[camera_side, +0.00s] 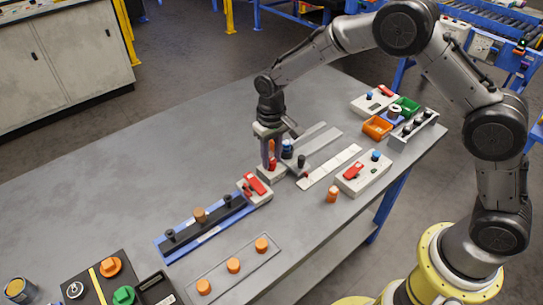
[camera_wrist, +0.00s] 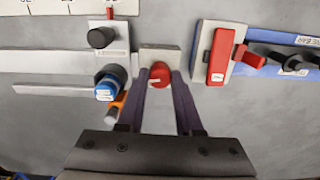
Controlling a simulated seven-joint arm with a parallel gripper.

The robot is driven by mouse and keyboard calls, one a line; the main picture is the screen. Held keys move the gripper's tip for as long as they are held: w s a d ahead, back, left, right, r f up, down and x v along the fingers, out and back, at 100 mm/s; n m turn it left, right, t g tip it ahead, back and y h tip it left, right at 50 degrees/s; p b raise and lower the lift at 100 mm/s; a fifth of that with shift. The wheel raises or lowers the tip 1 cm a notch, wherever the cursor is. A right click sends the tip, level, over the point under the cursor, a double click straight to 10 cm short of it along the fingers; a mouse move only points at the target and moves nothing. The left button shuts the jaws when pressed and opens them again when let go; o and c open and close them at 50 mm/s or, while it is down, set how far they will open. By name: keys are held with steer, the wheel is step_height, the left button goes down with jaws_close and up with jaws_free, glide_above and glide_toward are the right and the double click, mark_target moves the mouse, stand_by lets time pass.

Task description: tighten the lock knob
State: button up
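A red knob (camera_wrist: 160,77) sits at the edge of a light grey block (camera_wrist: 158,54) in the wrist view. It also shows between my fingers in the side view (camera_side: 273,161). My gripper (camera_wrist: 161,76) points down with one purple finger on each side of this knob. The fingers look very close to it, but I cannot tell whether they touch it. A blue knob (camera_wrist: 108,85) and a black knob (camera_wrist: 100,38) are to the left of it in the wrist view. No label visible here says which knob is the lock knob.
A red-topped block (camera_wrist: 217,55) and a blue rail (camera_side: 207,230) with dark posts stand close beside my gripper. An orange part (camera_wrist: 114,107) lies by the blue knob. Orange (camera_side: 376,127) and green (camera_side: 406,106) bins are at the right.

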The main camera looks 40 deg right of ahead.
mark_target(272, 160)
steer(key=o, duration=0.4)
steer(key=shift+o, duration=0.2)
steer(key=shift+r, duration=0.15)
step_height(272, 160, up, 14)
steer(key=shift+d, duration=0.1)
